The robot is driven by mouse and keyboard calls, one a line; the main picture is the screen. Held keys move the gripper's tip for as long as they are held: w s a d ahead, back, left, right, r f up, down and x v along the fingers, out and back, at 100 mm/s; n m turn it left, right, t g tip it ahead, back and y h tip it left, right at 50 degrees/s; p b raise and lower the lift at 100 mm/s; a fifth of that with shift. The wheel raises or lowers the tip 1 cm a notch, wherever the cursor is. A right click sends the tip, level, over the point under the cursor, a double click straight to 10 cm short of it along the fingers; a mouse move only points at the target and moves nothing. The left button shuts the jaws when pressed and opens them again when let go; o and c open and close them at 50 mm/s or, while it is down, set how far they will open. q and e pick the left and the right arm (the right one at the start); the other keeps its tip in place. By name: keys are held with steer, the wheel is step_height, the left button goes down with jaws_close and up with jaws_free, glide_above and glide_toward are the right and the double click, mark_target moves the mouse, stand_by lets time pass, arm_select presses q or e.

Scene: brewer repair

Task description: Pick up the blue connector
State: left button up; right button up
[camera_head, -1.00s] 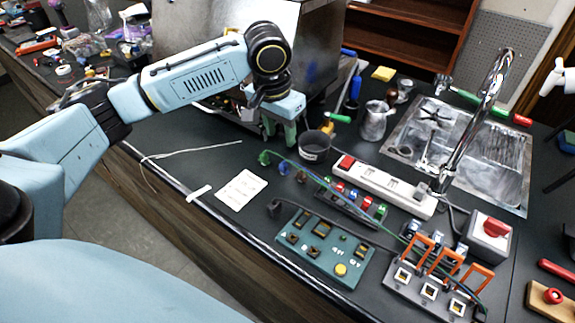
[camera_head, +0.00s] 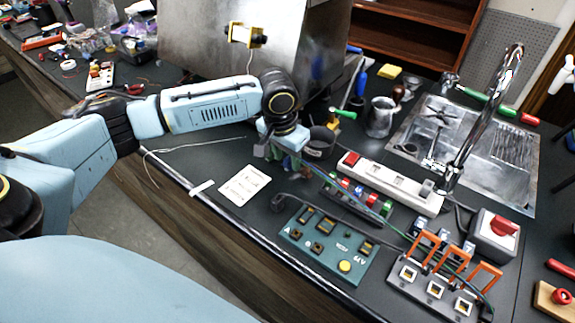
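My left gripper (camera_head: 283,163) points down low over the counter, just behind the white printed card and in front of the dark cup. Its fingers are small and partly hidden, so their opening is unclear. The blue connector cannot be made out clearly; the gripper covers the spot where the small coloured connectors lie. A green wire runs from beside the gripper toward the right. My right gripper is not in view.
The white card (camera_head: 244,185) lies left of the green control board (camera_head: 328,245). The dark cup (camera_head: 320,143) stands close behind the gripper. A white power strip (camera_head: 391,181) and a terminal block (camera_head: 357,197) lie to the right. A metal brewer (camera_head: 200,50) stands behind my arm.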

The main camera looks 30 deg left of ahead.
arm_select(q)
jaws_close()
